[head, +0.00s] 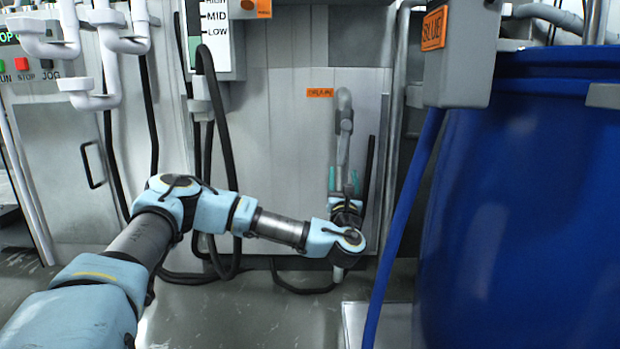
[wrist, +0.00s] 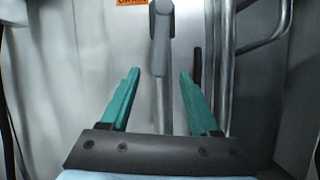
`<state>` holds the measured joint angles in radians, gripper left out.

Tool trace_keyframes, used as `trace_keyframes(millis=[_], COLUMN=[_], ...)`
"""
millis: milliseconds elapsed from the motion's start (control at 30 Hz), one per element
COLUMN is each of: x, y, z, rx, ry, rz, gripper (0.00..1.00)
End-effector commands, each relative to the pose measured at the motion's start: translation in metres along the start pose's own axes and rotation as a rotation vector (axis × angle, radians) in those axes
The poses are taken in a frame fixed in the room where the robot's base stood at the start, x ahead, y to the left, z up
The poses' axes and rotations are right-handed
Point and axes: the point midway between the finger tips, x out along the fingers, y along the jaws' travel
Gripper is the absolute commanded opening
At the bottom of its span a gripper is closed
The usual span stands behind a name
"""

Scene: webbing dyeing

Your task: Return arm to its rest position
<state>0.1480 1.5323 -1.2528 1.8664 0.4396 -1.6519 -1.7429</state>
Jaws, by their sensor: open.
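My arm reaches forward from the lower left of the head view, bent at the elbow. My gripper (head: 344,181) points away from me toward the grey panel, in front of a grey pipe with a lever-like top (head: 344,115). In the wrist view my gripper (wrist: 156,85) shows two green fingers spread apart with nothing between them but the view of the pipe (wrist: 162,70) behind. I cannot tell the exact gap between the fingertips and the pipe.
A large blue barrel (head: 535,200) fills the right side, with a grey box (head: 462,60) and blue hose (head: 402,225) beside it. An orange label (head: 320,92) is on the panel. White pipes (head: 105,45) and black hoses (head: 222,130) hang at the left. Wet floor (head: 240,315) is open below.

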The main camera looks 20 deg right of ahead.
Motion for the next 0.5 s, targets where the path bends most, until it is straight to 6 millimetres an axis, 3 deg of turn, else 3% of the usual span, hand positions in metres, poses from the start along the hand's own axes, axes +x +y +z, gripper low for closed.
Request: trace_keyframes(millis=[267,500], x=[0.000,-0.018], y=[-0.009,-0.047], z=[0.008,0.017], rx=[0.068,0.493], ry=[-0.007,-0.036], rz=[-0.065,-0.419], gripper=[0.62,0.62])
